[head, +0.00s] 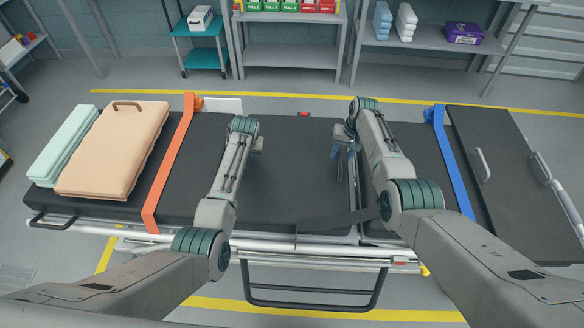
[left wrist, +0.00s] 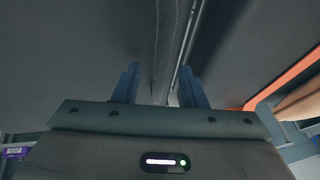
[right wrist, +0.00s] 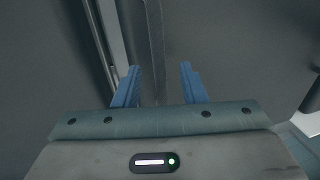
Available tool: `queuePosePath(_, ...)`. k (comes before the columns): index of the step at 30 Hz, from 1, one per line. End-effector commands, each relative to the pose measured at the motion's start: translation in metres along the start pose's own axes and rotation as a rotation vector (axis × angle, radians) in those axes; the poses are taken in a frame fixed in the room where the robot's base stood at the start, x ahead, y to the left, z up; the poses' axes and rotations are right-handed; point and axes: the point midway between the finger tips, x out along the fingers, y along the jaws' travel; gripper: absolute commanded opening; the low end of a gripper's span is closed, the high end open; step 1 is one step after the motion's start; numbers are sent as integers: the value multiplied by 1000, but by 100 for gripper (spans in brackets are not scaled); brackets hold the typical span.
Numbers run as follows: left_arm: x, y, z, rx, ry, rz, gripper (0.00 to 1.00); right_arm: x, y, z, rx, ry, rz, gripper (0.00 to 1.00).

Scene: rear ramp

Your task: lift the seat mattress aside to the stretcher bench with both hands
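A long dark padded surface (head: 290,190) spans the stretcher frame, with a seam and metal strip near the right gripper. I cannot tell for sure which part is the seat mattress. My left gripper (head: 257,145) is over the middle of the dark pad, its fingers mostly hidden in the head view. In the left wrist view its blue fingers (left wrist: 158,85) are apart, with a dark webbing strip beyond them. My right gripper (head: 346,152) is by the seam. In the right wrist view its blue fingers (right wrist: 158,85) are apart, with nothing clearly held.
A peach folded pad (head: 115,150) and a mint pad (head: 65,140) lie at the left end. An orange strap (head: 172,165) and a blue strap (head: 452,160) cross the bench. A dark panel with handles (head: 505,150) is at the right. Shelves stand behind.

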Motion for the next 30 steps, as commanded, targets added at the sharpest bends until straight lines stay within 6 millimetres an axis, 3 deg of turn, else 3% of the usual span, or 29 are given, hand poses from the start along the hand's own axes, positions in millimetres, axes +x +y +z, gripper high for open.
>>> queuePosePath(3, 0, 0, 0, 0, 0, 0, 38, 0, 0, 0, 0, 0, 0, 38)
queuePosePath(9, 0, 0, 0, 0, 0, 0, 0, 0, 0, 0, 0, 0, 0, 0)
queuePosePath(30, 0, 0, 0, 0, -1, 0, 0, 0, 0, 0, 0, 0, 0, 0)
